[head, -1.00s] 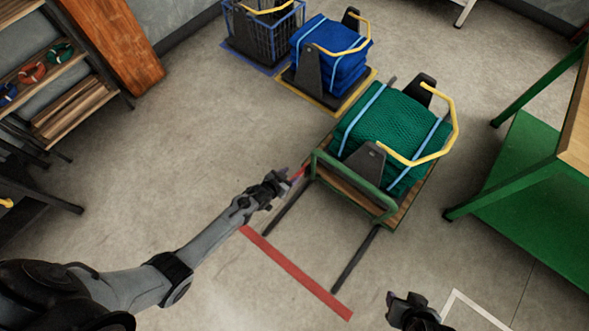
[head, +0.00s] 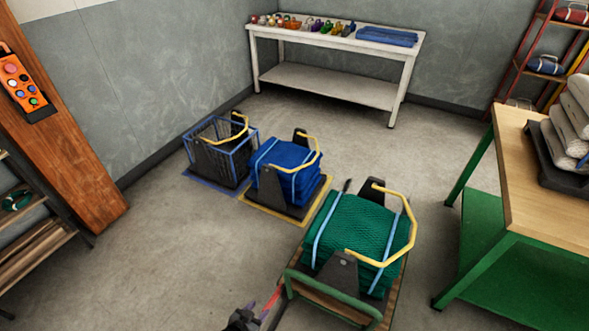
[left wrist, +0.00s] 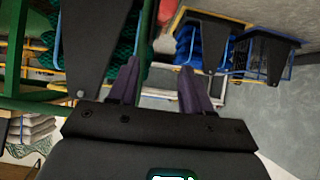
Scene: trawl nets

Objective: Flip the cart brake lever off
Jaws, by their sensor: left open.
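The cart (head: 333,312) has a green handle frame, a wooden deck and a green net bundle (head: 350,240) strapped on it. A red lever (head: 272,298) sticks out at the cart's near left corner. A red piece, likely the same lever (left wrist: 166,12), shows at the top of the left wrist view. My left gripper (head: 255,311) is at the bottom edge of the head view, close to the lever. In the left wrist view its two purple fingers (left wrist: 158,78) stand apart with nothing between them. Whether they touch the lever cannot be told. My right gripper is out of view.
A green workbench (head: 515,185) is at right. A white table (head: 335,87) stands at the back wall. Bare floor lies left of the carts.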

